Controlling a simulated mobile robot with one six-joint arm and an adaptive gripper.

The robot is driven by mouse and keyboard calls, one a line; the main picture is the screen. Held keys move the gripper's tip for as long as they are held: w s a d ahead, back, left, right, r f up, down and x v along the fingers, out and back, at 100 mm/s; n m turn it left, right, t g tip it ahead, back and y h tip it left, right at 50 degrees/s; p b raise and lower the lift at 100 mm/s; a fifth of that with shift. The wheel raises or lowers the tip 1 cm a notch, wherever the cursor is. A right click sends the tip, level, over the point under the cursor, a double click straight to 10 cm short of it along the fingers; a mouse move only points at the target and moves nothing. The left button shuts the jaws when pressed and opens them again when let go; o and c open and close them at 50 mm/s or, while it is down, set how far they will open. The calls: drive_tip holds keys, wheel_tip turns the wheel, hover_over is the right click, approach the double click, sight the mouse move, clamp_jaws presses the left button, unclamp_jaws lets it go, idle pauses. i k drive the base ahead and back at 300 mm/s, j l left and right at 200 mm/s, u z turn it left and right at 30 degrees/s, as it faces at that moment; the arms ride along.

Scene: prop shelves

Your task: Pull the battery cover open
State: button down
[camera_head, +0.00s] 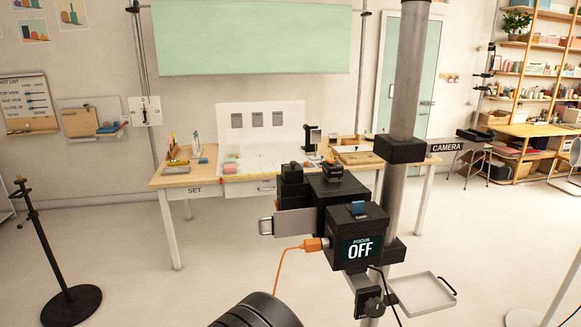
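A black box-shaped camera (340,205) is mounted on a grey vertical column (405,70). A grey flat plate (293,223) with a loop-like end sticks out from the camera's left side. It may be the battery cover, but I cannot tell for sure. An orange cable plug (313,245) sits at the near block's left side. A dark rounded part of my arm shows at the bottom edge. My gripper is not in view.
A small grey tray (424,293) hangs at the column's lower right. A work table marked "SET" (195,191) stands behind the camera with props on it. A black stand (66,305) is at the left. The floor between is clear.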

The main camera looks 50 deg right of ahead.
sight(292, 172)
drive_tip(key=z, duration=1.45)
drive_tip(key=k+j, duration=0.1)
drive_tip(key=j, duration=0.3)
